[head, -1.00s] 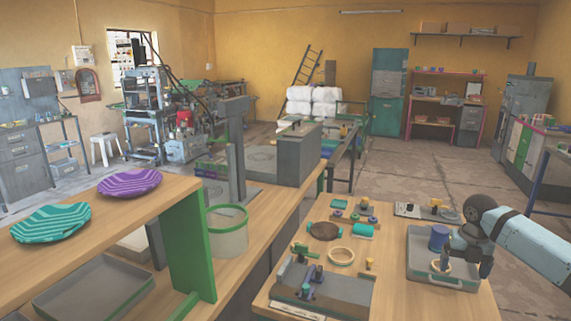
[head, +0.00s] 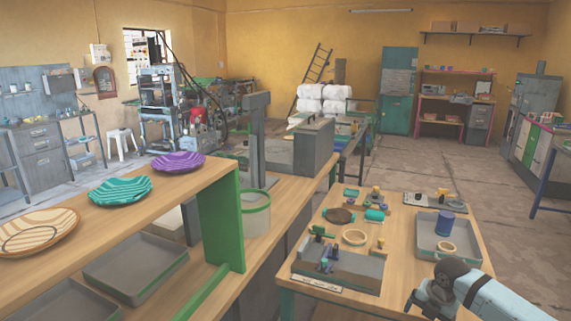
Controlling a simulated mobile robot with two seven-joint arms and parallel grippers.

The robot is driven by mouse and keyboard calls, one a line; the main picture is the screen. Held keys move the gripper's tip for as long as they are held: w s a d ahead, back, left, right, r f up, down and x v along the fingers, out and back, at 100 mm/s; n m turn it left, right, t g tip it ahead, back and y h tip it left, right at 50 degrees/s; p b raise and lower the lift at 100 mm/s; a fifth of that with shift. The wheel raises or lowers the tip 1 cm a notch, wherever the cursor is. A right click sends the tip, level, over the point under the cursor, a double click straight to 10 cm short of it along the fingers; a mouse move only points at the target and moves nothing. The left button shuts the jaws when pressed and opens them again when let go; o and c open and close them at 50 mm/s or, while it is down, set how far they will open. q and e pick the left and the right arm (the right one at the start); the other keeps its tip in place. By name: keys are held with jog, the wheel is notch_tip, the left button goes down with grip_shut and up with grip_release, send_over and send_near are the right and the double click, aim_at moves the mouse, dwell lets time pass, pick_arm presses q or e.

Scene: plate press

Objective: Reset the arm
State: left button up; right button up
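My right arm comes in from the lower right in the head view. Its gripper (head: 421,308) is at the front right edge of the small wooden table, below and apart from the grey tray (head: 427,255). The fingers are small and partly cut by the picture's lower edge, so I cannot tell whether they are open or shut. The tray holds a blue cylinder (head: 446,223) and a tan ring (head: 446,248). My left gripper is not in view.
A striped tan plate (head: 38,230), a teal plate (head: 120,190) and a purple plate (head: 179,162) rest on a wooden shelf. A grey press block (head: 340,270), a larger ring (head: 354,237) and small parts lie on the table.

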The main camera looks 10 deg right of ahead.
jog(key=s+a+f+m+t+y, duration=0.2)
jog(key=s+a+f+m+t, duration=0.1)
jog(key=s+a+f+m, duration=0.65)
jog(key=s+a+f+m+t+y, duration=0.15)
jog(key=s+a+f+m, duration=0.25)
jog(key=s+a, duration=0.55)
jog(key=s+a+r+m+t, duration=0.2)
jog(key=s+a+m+t, duration=0.25)
jog(key=s+m, duration=0.5)
pick_arm(q)
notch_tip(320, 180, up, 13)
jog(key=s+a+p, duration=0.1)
jog(key=p, duration=1.4)
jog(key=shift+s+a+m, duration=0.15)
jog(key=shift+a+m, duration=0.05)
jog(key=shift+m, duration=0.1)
pick_arm(e)
notch_tip(320, 180, up, 14)
jog(key=d+h, duration=0.1)
jog(key=shift+s+f, duration=0.2)
